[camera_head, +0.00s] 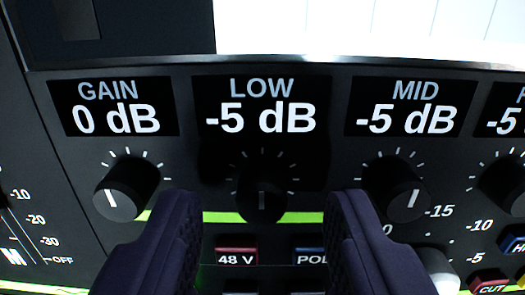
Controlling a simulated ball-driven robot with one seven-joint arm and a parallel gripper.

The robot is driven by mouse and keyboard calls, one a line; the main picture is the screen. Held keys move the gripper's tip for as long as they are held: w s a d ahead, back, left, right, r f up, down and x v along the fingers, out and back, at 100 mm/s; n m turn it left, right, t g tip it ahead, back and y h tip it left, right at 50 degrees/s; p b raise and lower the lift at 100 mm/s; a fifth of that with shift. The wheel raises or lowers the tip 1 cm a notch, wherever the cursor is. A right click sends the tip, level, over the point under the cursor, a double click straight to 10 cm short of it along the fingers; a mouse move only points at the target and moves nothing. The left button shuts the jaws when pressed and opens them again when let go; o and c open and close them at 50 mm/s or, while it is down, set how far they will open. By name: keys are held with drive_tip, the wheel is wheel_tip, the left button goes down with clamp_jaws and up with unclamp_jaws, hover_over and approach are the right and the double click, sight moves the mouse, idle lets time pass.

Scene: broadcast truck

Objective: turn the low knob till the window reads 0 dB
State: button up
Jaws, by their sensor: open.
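The low knob (262,192) is black with a pale pointer line and sits in the middle of the panel, below the LOW window (261,104), which reads -5 dB. The line on the knob points down in the picture. My gripper (256,215) is open, with one dark finger to the left of the low knob and one to the right. The fingers look apart from the knob, with a gap on each side. How far they are from the panel is hard to tell.
The gain knob (127,188) under a 0 dB window (114,106) is on the left. The mid knob (393,188) under a -5 dB window (408,107) is close on the right. A red 48 V button (236,257) and a blue POL button (309,257) lie below.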

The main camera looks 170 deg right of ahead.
drive_tip(key=shift+x, duration=0.85)
clamp_jaws()
drive_tip(key=shift+m, duration=0.3)
drive_tip(key=shift+m+b, duration=0.65)
drive_tip(key=shift+m, duration=0.55)
drive_tip(key=shift+m+b, duration=0.3)
drive_tip(key=shift+m, duration=0.9)
drive_tip(key=shift+m, duration=0.3)
